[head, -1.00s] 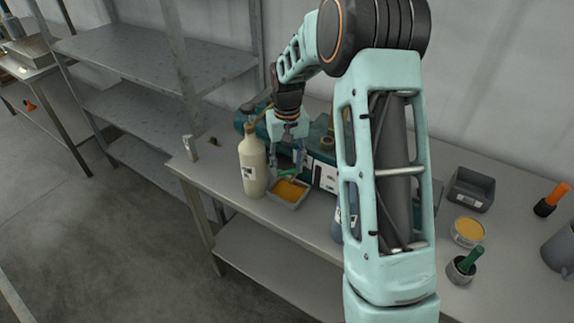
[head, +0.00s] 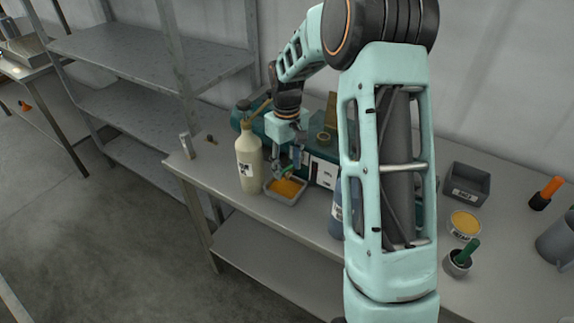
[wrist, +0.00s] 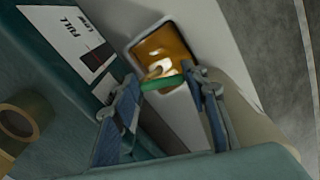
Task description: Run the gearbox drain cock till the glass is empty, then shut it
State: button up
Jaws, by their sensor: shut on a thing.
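The gearbox (head: 258,128) is a teal housing lying on the bench; its side fills the left of the wrist view (wrist: 50,75). Its white gauge plate (wrist: 75,38) reads FULL and LOW beside a dark sight glass; I cannot read the oil level. My gripper (wrist: 163,84) is shut on the green handle of the drain cock (wrist: 162,83), one finger on each side. In the head view my gripper (head: 287,160) is low at the gearbox's front. A grey tray (head: 270,192) holding amber oil (head: 287,188) sits below. Whether oil is running is unclear.
A cream bottle (head: 249,163) stands close left of the tray. A blue bottle (head: 335,212) is partly behind my arm. A grey bin (head: 468,187), a yellow-filled tub (head: 465,224) and a green-handled item (head: 463,258) stand to the right. The front left bench edge is clear.

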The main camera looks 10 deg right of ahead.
aim_at(286, 170)
jog(key=shift+w+a+r, duration=0.3)
jog(key=shift+a+r, duration=0.2)
jog(key=o, duration=1.2)
jog(key=shift+c, duration=0.2)
jog(key=shift+w+r, duration=0.15)
jog(key=shift+r, duration=0.35)
jog(key=r, duration=0.5)
jog(key=shift+s+d+r, duration=0.2)
jog(key=shift+d+r, duration=0.2)
jog(key=shift+s+r, duration=0.15)
jog(key=shift+s, duration=0.05)
jog(key=shift+d, duration=0.1)
